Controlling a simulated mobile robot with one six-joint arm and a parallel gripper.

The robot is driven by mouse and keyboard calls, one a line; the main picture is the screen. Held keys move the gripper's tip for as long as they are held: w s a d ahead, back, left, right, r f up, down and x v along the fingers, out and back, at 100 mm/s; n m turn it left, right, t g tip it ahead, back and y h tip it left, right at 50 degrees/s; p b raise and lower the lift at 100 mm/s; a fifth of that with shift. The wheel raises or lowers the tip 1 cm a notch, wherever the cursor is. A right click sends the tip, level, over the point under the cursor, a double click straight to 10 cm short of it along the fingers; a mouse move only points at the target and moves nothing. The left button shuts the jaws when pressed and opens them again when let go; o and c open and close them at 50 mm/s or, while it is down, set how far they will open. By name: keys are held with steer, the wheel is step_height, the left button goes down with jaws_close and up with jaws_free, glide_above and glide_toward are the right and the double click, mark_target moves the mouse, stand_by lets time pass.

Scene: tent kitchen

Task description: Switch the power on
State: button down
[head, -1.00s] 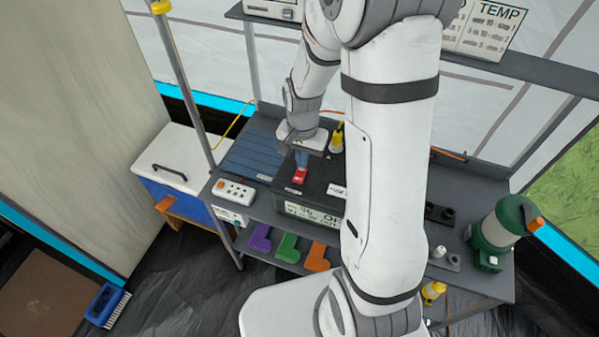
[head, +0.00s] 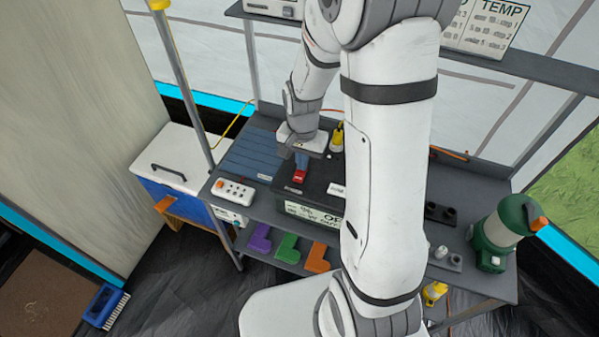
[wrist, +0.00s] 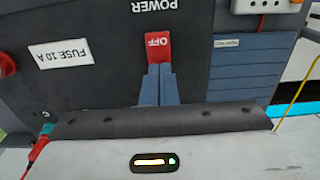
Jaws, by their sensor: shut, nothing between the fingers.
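The power switch is a red rocker (wrist: 157,46) marked OFF, under the word POWER on a dark panel box (wrist: 100,75). The lettering is upside down in the wrist view. In the head view the red switch (head: 299,176) shows on top of the dark box (head: 318,195). My gripper (wrist: 159,70) is shut and empty. Its blue-grey fingertips are at the near edge of the red switch and seem to touch it, though I cannot be sure of contact. In the head view my gripper (head: 301,166) comes down onto the switch from behind.
A FUSE 10 A label (wrist: 61,55) is on the panel. A blue ribbed panel (head: 250,155) and a white socket strip (head: 233,191) lie left of the box. A yellow plug (head: 337,138) stands behind it. Coloured blocks (head: 288,248) sit below.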

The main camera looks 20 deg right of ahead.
steer(key=shift+f, duration=0.3)
steer(key=shift+r, duration=0.1)
steer(key=shift+r+p, duration=2.25)
steer(key=shift+r, duration=1.2)
steer(key=s+r+n+t, duration=0.3)
steer(key=s+r+n, duration=0.4)
steer(key=s+r, duration=0.7)
steer(key=v, duration=0.3)
steer(key=shift+r, duration=0.25)
